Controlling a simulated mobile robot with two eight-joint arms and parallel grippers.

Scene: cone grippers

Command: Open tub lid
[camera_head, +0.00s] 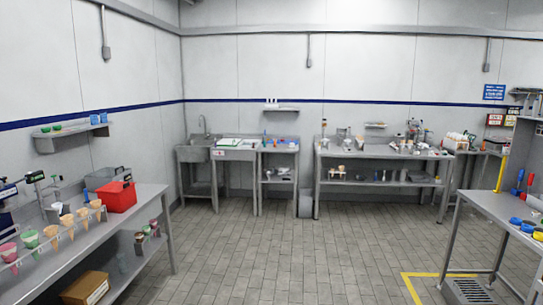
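No tub with a lid can be made out for certain. A red box-like container (116,196) stands on the left steel table, and I cannot tell whether it has a lid. A grey container (105,178) with a dark handle stands behind it. A white and green tray-like item (238,143) lies on the far counter beside the sink, too small to identify. Neither of my grippers is in view.
The left table (150,192) holds several cones in a rack (67,222), with a cardboard box (86,288) below. A long steel counter (350,152) stands at the back. Another table (480,204) is at right. The tiled floor (270,250) between them is clear.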

